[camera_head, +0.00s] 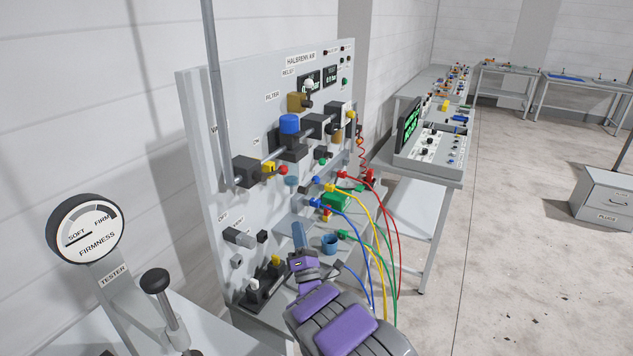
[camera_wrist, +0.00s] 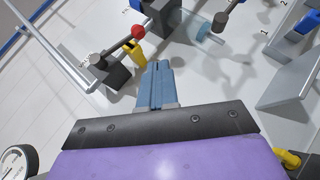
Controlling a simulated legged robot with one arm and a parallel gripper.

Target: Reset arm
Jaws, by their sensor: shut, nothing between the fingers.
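My gripper (camera_head: 299,236) is at the end of my purple and grey arm, in front of the lower part of the grey panel (camera_head: 225,90). Its blue-grey fingers are together and hold nothing. In the wrist view the fingers (camera_wrist: 157,85) point up the picture toward the white panel face, and they look clear of the fittings. A blue cup (camera_head: 330,243) is just right of the fingers in the head view. Part of my forearm hides the bottom of the panel stand.
Red, yellow, green and blue hoses (camera_head: 396,215) hang close to the right of my arm. A firmness tester (camera_head: 85,230) stands at the left. A bench with a control console (camera_head: 425,150) is behind.

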